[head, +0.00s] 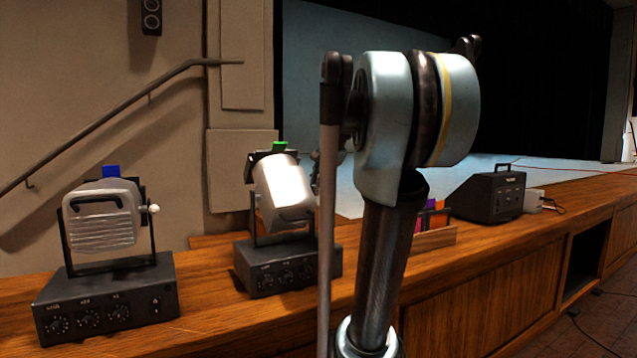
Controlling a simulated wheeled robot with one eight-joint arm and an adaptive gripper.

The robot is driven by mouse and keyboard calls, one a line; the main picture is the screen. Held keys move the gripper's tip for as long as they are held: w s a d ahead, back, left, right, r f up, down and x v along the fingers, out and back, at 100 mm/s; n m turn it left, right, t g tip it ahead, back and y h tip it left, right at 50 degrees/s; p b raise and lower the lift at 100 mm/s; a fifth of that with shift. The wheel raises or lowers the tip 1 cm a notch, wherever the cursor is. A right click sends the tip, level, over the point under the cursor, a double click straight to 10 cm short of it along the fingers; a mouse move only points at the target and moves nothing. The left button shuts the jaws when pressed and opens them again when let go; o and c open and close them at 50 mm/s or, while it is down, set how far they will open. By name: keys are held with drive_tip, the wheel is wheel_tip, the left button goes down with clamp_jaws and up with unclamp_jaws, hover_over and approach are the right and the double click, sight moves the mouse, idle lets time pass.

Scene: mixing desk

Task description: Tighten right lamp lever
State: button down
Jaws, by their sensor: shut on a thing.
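The right lamp (281,192) has a pale, glowing body, a green tab on top and a dark yoke. It is tilted and stands on a black control box with knobs. My arm stands in front and to its right in the head view. Only a small dark part of my gripper (315,172) shows at the lamp's right side, beside the thin rod of my arm. It is shut at the place of the right lamp's lever; the lever itself is hidden behind the gripper and arm.
The left lamp (104,217) has a blue tab, a white side knob (154,208) and its own black box (107,303). A wooden tray (434,242) with coloured items and a dark wedge-shaped unit (489,198) stand farther right. The wooden desk top (205,318) is bare between the lamps.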

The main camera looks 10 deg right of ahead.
drive_tip(key=shift+s+f, duration=0.15)
drive_tip(key=c, duration=1.4)
unclamp_jaws()
drive_tip(key=shift+a, duration=0.1)
drive_tip(key=v, duration=1.2)
